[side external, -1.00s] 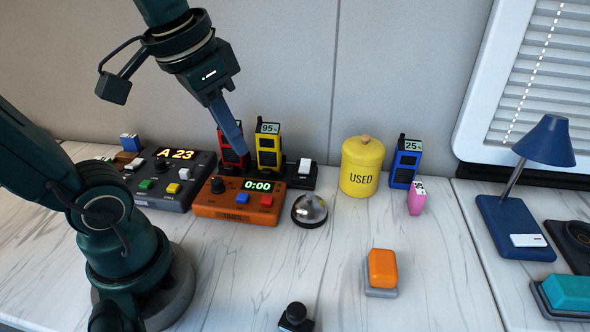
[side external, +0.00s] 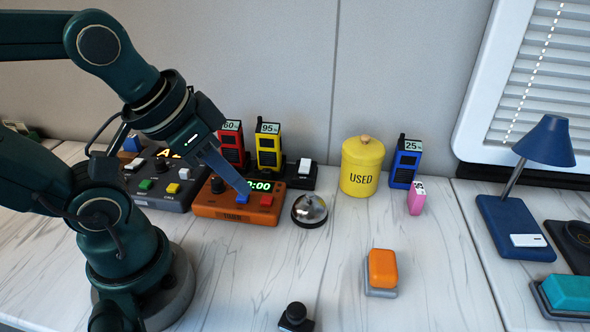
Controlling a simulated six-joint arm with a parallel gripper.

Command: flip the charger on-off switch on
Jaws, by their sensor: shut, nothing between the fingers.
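The black charger base (side external: 297,182) stands against the wall. It holds a red radio (side external: 232,150) marked 60 and a yellow radio (side external: 268,150) marked 95%. The white charger switch (side external: 305,166) is at the base's right end; I cannot tell whether it is on or off. My gripper (side external: 246,191) is shut and empty. Its tip points down to the right over the orange timer (side external: 215,203), in front of the charger and left of the switch.
A grey console (side external: 177,200) is left of the timer. A silver bell (side external: 310,209) stands just in front of the switch's end of the charger. A yellow canister (side external: 361,172) and a blue radio (side external: 404,163) stand to the right.

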